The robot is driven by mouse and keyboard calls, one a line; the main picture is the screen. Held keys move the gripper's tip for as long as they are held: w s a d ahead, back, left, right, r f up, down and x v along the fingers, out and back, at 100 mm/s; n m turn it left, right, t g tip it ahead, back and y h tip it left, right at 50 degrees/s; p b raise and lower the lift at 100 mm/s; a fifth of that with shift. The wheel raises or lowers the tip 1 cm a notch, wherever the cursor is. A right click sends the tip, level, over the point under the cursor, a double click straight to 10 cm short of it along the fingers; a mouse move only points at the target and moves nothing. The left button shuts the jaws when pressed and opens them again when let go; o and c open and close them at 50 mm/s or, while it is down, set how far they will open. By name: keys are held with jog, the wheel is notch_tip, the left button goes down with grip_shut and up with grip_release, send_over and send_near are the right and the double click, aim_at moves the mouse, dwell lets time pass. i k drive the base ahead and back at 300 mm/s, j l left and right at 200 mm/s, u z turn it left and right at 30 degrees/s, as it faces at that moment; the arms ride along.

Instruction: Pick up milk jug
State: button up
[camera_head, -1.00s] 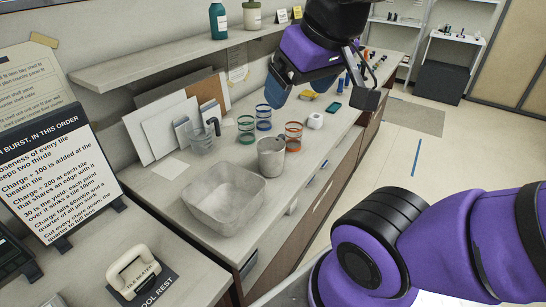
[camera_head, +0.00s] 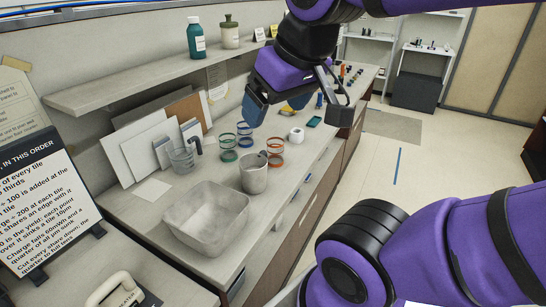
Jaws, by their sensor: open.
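A grey metal jug (camera_head: 254,176), which looks like the milk jug, stands upright on the counter near its front edge, right of a grey open bin. A clear jug with a dark handle (camera_head: 183,159) stands farther back against the wall side. My gripper (camera_head: 297,108) hangs above the counter, beyond and above the grey jug, with its fingers apart and nothing between them. It is not touching the jug. My purple forearm fills the lower right.
The grey bin (camera_head: 207,222) sits left of the grey jug. Green, blue and orange ringed glass stacks (camera_head: 275,155) and a white roll (camera_head: 296,135) stand close behind it. A shelf (camera_head: 110,98) with bottles runs above. The floor at right is clear.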

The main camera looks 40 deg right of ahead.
aim_at(254, 166)
jog(key=i+l, duration=0.1)
jog(key=l, duration=0.3)
jog(key=i+l, duration=0.1)
jog(key=l, duration=0.3)
jog(key=i+l+z, duration=0.1)
jog(key=l, duration=0.3)
jog(key=i+l, duration=0.1)
jog(key=l, duration=0.3)
jog(key=i+l+z, duration=0.1)
jog(key=l, duration=0.3)
jog(key=i+l, duration=0.15)
jog(key=l, duration=0.25)
